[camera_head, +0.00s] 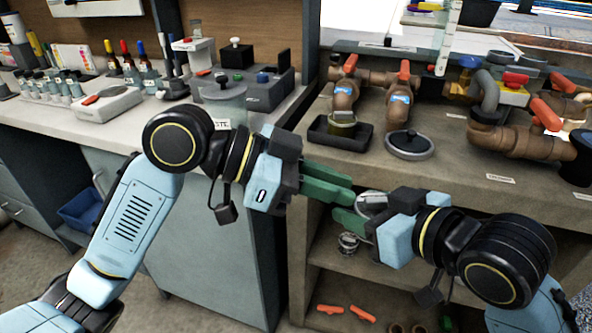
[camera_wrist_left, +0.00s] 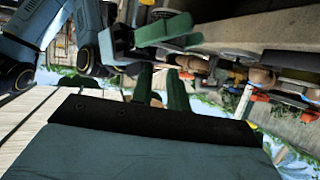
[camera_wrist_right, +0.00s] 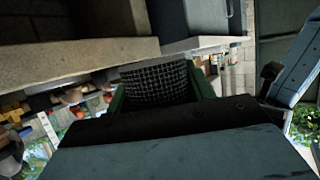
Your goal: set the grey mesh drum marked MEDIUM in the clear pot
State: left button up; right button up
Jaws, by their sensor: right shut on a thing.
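The grey mesh drum (camera_wrist_right: 158,83) is between the green fingers of my right gripper (camera_wrist_right: 160,88), which is shut on it. In the head view its pale round end (camera_head: 371,200) shows beside the right gripper, in front of the bench edge; its marking is not readable. My left gripper (camera_head: 346,189) is close to the drum, its green fingers apart with a narrow gap and nothing clear between them. A clear lidded jar (camera_head: 225,106) stands on the left bench; I cannot tell which is the task's pot.
Brown pipes with orange-handled valves (camera_head: 403,85) crowd the right bench. A shelf below holds a small metal coil-like item (camera_head: 348,243) and orange handles (camera_head: 346,312).

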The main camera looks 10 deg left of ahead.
aim_at(372, 199)
pick_arm(q)
jog(key=shift+x, duration=2.1)
jog(key=shift+c, duration=0.2)
grip_shut()
pick_arm(e)
jog(key=o, duration=1.1)
jog(key=shift+c, duration=0.2)
